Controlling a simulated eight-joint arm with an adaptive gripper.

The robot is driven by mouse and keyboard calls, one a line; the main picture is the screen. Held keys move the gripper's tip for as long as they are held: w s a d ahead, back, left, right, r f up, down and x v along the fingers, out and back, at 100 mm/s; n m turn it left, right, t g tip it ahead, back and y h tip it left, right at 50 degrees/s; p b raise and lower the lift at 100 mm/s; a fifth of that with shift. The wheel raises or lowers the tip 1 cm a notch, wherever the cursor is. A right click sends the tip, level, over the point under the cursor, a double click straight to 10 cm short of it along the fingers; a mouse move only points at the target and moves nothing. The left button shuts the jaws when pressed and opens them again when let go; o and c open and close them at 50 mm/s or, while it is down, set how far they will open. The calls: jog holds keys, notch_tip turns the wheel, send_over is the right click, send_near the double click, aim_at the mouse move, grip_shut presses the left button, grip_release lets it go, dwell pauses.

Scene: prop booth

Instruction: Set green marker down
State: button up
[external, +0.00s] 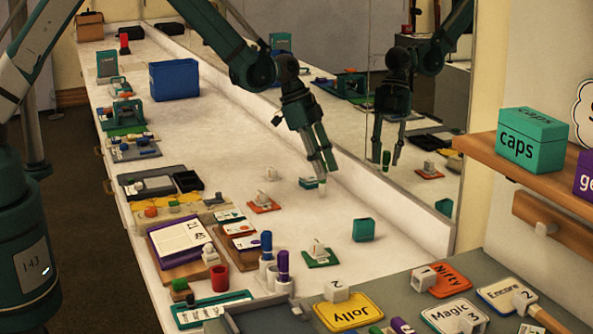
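The green marker (321,131) shows its green end between the fingers of my gripper (323,168). My gripper points down over the white counter (290,217), near the mirror, and looks shut on the marker. A pale end shows just below the fingertips. A small teal piece (308,183) lies beside the fingertips. I cannot tell whether the marker touches the counter. The fingers hide most of its body.
An orange card (264,205) with a pale figure and a green card (320,258) lie nearby. A teal box (364,229) stands to the right. Blue and purple markers (283,262) stand upright in front. The mirror (410,150) borders the counter's right side.

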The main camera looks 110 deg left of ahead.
jog(key=shift+r, duration=0.1)
jog(key=p+v, duration=0.1)
jog(key=v, duration=1.1)
dwell(0.4)
jog(key=shift+d+r, duration=0.1)
dwell(0.7)
jog(key=d+r, duration=0.6)
jog(key=d, duration=0.6)
jog(key=d+r, duration=0.6)
jog(key=d, duration=0.6)
jog(key=d+r, duration=0.6)
jog(key=d, duration=0.6)
jog(key=s+d+t, duration=0.1)
jog(key=s+d, duration=0.9)
jog(key=d, duration=0.3)
jog(key=s+d+t, duration=0.1)
jog(key=s+d, duration=0.9)
jog(key=d, duration=0.4)
jog(key=shift+s+d+r+t, duration=0.2)
jog(key=shift+r+t, duration=0.1)
jog(key=shift+t, duration=0.1)
